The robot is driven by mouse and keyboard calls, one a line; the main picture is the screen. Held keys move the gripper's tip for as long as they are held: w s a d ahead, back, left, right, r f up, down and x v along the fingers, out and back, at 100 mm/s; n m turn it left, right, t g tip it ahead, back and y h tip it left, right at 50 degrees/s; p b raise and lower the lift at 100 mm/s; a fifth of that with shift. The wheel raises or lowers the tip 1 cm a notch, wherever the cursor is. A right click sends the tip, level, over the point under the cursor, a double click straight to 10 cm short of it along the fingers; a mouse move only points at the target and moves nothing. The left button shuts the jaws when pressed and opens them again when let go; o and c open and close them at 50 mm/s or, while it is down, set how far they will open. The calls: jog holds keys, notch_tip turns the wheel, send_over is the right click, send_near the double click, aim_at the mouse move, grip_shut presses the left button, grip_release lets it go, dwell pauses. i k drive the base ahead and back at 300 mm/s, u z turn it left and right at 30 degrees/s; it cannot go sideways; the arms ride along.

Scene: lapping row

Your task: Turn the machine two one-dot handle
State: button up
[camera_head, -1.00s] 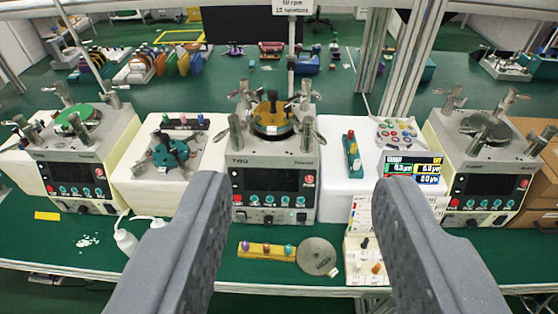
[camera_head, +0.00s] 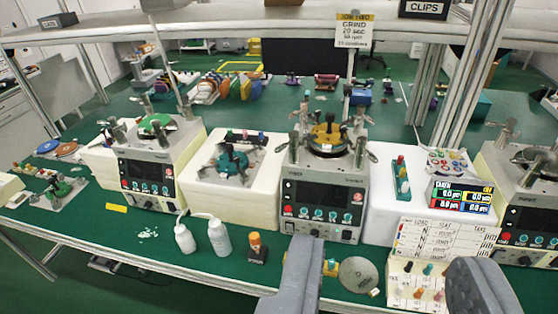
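The middle lapping machine (camera_head: 325,190) stands on the green bench, with a dark front panel and a row of teal knobs. I take it as machine two; its lettering is too small to read now. On top it has an orange-brown plate (camera_head: 327,133) with several metal handles around it, such as the one at its right (camera_head: 361,152). I cannot tell which handle bears one dot. My gripper (camera_head: 383,263) is open and empty at the bottom of the picture, nearer to me and below the machine. No finger touches a handle.
Similar machines stand at left (camera_head: 150,165) and right (camera_head: 528,195). Two white bottles (camera_head: 219,238), an orange-topped item (camera_head: 256,247), a grey disc (camera_head: 358,274) and a card stand (camera_head: 440,240) line the front. A metal post (camera_head: 463,80) rises at the right.

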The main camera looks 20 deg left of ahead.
aim_at(294, 141)
jog(key=k, duration=1)
jog(key=u, duration=0.35)
jog(key=i, duration=0.95)
jog(key=u, duration=0.35)
jog(key=i, duration=1.15)
jog(key=z, duration=0.2)
